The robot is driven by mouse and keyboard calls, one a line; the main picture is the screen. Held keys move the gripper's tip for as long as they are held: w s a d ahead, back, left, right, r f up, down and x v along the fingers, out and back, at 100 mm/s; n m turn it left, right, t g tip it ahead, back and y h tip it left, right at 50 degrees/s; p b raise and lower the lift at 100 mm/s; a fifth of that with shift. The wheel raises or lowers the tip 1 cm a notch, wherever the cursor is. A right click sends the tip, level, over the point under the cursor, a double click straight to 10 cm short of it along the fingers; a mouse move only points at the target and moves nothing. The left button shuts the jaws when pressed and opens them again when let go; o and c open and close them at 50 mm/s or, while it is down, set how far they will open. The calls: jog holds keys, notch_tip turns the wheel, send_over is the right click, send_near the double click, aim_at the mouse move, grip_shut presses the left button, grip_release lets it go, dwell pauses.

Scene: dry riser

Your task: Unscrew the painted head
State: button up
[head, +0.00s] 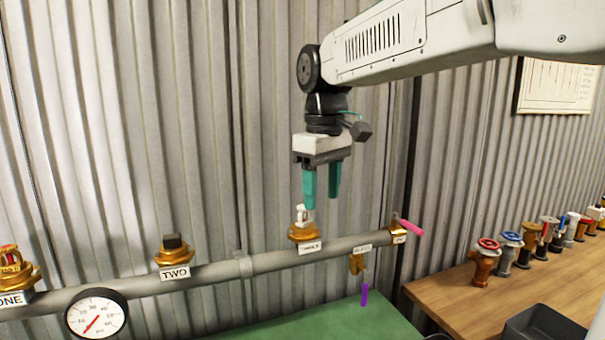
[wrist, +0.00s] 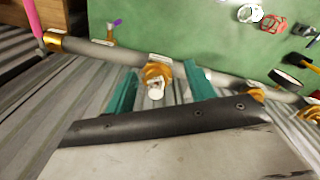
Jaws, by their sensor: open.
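A small white head (head: 301,214), which looks like the painted one, stands upright in the brass fitting (head: 304,233) labelled THREE on the grey pipe (head: 205,274). It also shows in the wrist view as a pale round top (wrist: 156,92) in its brass fitting (wrist: 158,73). My gripper (head: 321,202) hangs over outlet THREE, pointing down, with its two green fingers apart and nothing gripped. In the head view, the left finger's tip overlaps the top of the head; contact cannot be told. In the wrist view, the head appears between the fingers (wrist: 160,68), nearer the left one.
Outlet TWO (head: 174,248) has a dark plug, and a red and yellow item (head: 9,256) sits on outlet ONE. A pressure gauge (head: 96,314) hangs on the pipe. A pink handle (head: 411,228) is at the pipe's right end. Several valves stand on the wooden bench (head: 455,292).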

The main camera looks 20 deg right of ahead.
jog(key=r+n, duration=0.1)
jog(key=n, duration=0.1)
send_over(303, 206)
jog(key=shift+s, duration=0.2)
jog(key=shift+w+f, duration=0.15)
jog(key=shift+w, duration=0.05)
notch_tip(303, 206, down, 7)
jog(key=shift+f, duration=0.2)
jog(key=shift+c, duration=0.3)
jog(key=c, duration=1.1)
jog(key=n, duration=0.3)
jog(key=shift+n, duration=1.2)
jog(key=shift+r, duration=0.1)
